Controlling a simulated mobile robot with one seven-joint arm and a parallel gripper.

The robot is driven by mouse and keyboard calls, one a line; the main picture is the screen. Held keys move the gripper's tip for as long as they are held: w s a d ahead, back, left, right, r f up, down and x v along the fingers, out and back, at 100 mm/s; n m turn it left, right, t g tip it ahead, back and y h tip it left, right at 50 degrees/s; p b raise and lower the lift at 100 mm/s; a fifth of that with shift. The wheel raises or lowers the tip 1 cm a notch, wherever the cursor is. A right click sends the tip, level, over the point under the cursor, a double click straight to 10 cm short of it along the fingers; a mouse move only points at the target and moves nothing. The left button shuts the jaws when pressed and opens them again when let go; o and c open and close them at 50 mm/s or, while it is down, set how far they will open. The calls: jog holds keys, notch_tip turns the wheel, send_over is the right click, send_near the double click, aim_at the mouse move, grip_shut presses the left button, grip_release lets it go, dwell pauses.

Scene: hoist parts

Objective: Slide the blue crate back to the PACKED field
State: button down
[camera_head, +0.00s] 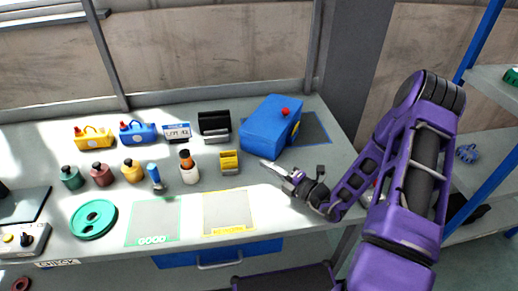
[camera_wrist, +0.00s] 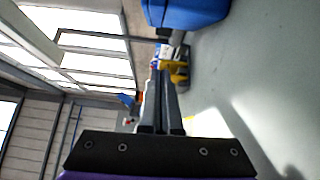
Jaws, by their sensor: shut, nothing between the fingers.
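The blue crate (camera_head: 268,128), a box with a red knob on top and a yellow disc on its right side, stands at the back right of the bench. It sits askew, partly over a dark field (camera_head: 315,128) that shows at its right; any lettering there cannot be read. My gripper (camera_head: 265,165) is shut and empty, low over the bench in front of the crate, its fingers pointing left. In the wrist view my gripper's fingers (camera_wrist: 160,75) point up the picture, and part of the crate (camera_wrist: 188,10) shows at the top edge, apart from them.
A yellow block (camera_head: 229,162) and a white bottle (camera_head: 189,168) stand left of my gripper. A black holder (camera_head: 214,126) stands left of the crate. A yellow-edged field (camera_head: 228,212) and a green-edged GOOD field (camera_head: 153,225) lie bare at the front.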

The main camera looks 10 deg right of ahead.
aim_at(278, 146)
jog(key=shift+f+m+h, duration=0.15)
jog(key=shift+m+h, duration=0.15)
jog(key=shift+m, duration=0.1)
jog(key=shift+w+a, duration=0.15)
jog(key=shift+w, duration=0.15)
jog(key=x, duration=0.8)
jog(key=shift+w+a, duration=0.15)
jog(key=shift+w+d, duration=0.4)
jog(key=shift+d, duration=0.2)
jog(key=shift+w+d, duration=0.4)
jog(key=shift+d, duration=0.25)
jog(key=shift+w+d, duration=0.15)
jog(key=shift+d, duration=0.35)
jog(key=d, duration=0.1)
jog(key=w+d, duration=0.1)
jog(key=d, duration=0.3)
jog(key=shift+w, duration=0.35)
